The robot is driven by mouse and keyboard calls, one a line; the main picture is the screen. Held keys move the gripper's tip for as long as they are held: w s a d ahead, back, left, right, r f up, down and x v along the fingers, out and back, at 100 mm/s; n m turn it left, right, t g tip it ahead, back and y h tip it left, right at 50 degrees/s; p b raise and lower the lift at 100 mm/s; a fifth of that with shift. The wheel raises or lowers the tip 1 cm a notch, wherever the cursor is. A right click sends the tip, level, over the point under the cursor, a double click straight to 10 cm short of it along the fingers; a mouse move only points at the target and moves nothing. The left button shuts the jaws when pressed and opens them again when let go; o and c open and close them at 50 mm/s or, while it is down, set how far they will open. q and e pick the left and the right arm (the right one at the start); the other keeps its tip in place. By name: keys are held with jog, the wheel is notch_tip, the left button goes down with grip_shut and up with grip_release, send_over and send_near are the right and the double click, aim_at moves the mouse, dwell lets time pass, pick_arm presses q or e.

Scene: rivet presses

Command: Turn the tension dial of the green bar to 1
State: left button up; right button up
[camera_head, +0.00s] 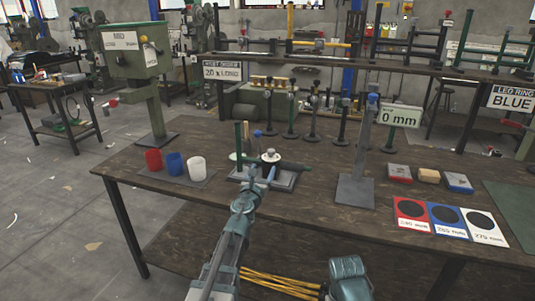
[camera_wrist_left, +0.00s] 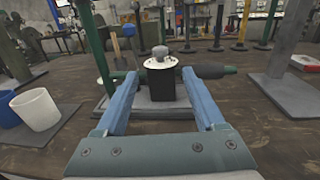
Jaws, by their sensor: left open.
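A white dial disc with a grey knob (camera_head: 270,155) sits on a small fixture on the wooden bench. The wrist view shows the dial (camera_wrist_left: 160,61) on top of a black block (camera_wrist_left: 165,86). A green horizontal bar with a dark grip (camera_wrist_left: 213,71) runs behind the block. My left gripper (camera_head: 262,174) is open, and its blue fingers (camera_wrist_left: 160,82) point toward the fixture, one on each side of the black block in the wrist picture. I cannot tell whether they touch it. The dial's markings are too small to read.
Red (camera_head: 153,159), blue (camera_head: 175,163) and white (camera_head: 197,167) cups stand left of the fixture. A grey post on a plate (camera_head: 355,190) stands to the right. Several dark stands are behind. Small boxes and coloured cards (camera_head: 445,213) lie farther right.

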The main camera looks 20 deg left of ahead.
aim_at(270, 154)
pick_arm(q)
jog(key=shift+w, duration=0.1)
jog(key=w, duration=0.9)
jog(key=w+a, duration=0.1)
jog(key=w, duration=0.3)
jog(key=shift+w, duration=0.35)
jog(key=shift+c, duration=0.2)
jog(key=shift+d, duration=0.1)
grip_shut()
